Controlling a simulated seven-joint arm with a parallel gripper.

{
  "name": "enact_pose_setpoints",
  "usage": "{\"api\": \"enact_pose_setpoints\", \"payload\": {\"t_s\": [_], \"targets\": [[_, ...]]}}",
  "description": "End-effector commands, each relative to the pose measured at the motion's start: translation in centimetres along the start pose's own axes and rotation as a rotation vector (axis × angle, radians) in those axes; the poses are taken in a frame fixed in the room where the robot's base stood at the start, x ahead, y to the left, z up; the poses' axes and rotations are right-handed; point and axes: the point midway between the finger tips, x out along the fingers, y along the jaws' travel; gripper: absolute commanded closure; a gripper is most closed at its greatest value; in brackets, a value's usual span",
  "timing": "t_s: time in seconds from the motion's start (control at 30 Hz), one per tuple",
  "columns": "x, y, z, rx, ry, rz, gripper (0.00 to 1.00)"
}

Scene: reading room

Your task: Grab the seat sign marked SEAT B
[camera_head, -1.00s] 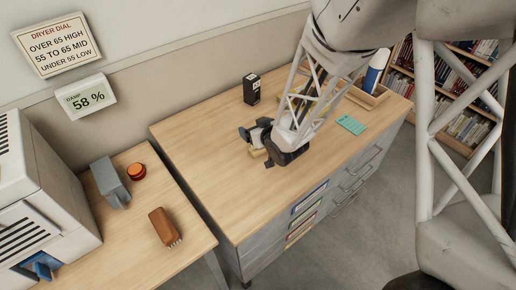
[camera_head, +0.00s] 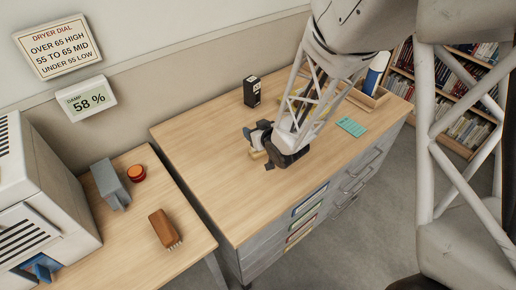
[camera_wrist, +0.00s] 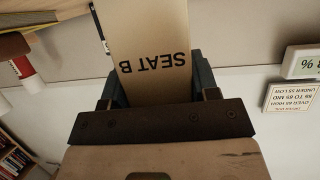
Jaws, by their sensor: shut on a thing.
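The seat sign marked SEAT B (camera_wrist: 150,35) is a tan board with black letters, upside down in the wrist view. My gripper (camera_wrist: 155,90) is shut on it, with a dark jaw on each side of the sign. In the head view my gripper (camera_head: 257,141) is low over the middle of the wooden desk (camera_head: 200,150). There the sign (camera_head: 257,154) shows only as a small pale piece between the jaws, and its lettering is not visible. I cannot tell whether the sign touches the desk.
A black box (camera_head: 252,90) stands behind the gripper. A teal card (camera_head: 351,126) and a wooden tray (camera_head: 370,97) lie to the right. The desk's front left is clear.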

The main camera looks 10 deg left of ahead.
Motion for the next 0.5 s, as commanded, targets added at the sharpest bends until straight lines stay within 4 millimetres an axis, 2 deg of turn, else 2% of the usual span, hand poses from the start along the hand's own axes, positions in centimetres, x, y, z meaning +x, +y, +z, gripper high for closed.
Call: {"api": "enact_pose_setpoints", "payload": {"t_s": [0.27, 0.5], "targets": [[-0.1, 0.0, -0.2, 0.0, 0.001, 0.0, 0.84], [-0.4, 0.0, -1.1, 0.0, 0.0, 0.0, 0.84]]}}
